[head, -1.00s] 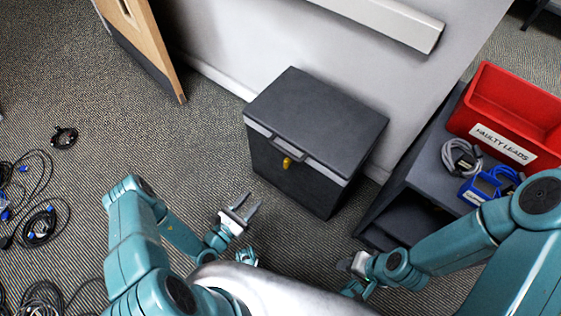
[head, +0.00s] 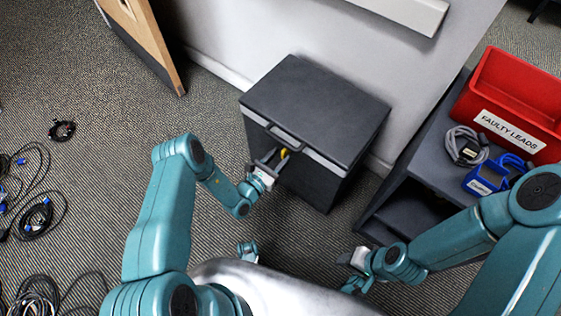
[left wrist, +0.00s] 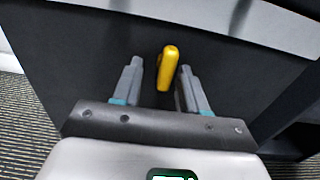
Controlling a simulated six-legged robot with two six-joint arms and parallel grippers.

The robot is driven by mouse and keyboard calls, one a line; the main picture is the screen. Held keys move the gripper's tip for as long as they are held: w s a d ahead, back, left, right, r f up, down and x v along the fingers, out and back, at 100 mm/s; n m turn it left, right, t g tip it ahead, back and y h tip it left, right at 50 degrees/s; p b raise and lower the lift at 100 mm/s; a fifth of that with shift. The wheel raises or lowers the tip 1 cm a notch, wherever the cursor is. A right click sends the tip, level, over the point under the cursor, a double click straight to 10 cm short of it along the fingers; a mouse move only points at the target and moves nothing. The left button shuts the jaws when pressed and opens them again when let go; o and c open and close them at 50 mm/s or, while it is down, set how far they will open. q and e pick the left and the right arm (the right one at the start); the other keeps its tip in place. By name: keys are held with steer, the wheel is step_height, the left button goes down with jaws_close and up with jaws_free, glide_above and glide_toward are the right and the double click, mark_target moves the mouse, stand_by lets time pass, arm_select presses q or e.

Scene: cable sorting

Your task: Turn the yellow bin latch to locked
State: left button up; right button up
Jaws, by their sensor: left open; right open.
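The yellow latch (head: 284,153) is on the front of the dark grey bin (head: 318,108), below the handle, and is partly hidden by my left gripper in the head view. In the left wrist view the yellow latch (left wrist: 167,68) stands nearly upright between the fingertips, leaning slightly right at its top. My left gripper (head: 272,160) is open at the bin front, its fingers either side of the latch (left wrist: 157,82) with gaps showing. Whether it touches the latch I cannot tell. My right gripper (head: 350,262) is away from the bin, low at the right, and open.
A dark shelf unit (head: 408,185) stands right of the bin. It carries a red "FAULTY LEADS" crate (head: 505,132), a grey cable (head: 465,146) and a blue tagged item (head: 484,180). Several cables (head: 38,217) lie on the carpet at the left. A wall is behind the bin.

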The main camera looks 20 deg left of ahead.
arm_select(q)
steer(key=shift+s+d+r, duration=0.1)
steer(key=shift+s+r, duration=0.25)
steer(key=shift+r, duration=0.25)
steer(key=shift+s+d+r, duration=0.1)
steer(key=shift+s+r, duration=0.25)
steer(key=shift+r, duration=0.2)
steer(key=shift+w, duration=0.15)
steer(key=shift+w+f, duration=0.25)
steer(key=shift+f, duration=0.35)
steer(key=shift+w+f, duration=0.25)
steer(key=shift+f, duration=0.35)
steer(key=c, duration=0.4)
steer(key=shift+s+r, duration=0.3)
steer(key=shift+r, duration=0.45)
jaws_close()
steer(key=shift+w+f, duration=0.15)
steer(key=shift+f, duration=0.1)
steer(key=shift+d, duration=0.1)
arm_select(e)
steer(key=shift+s+d+r, duration=0.1)
steer(key=shift+s+r, duration=0.1)
steer(key=shift+s, duration=0.15)
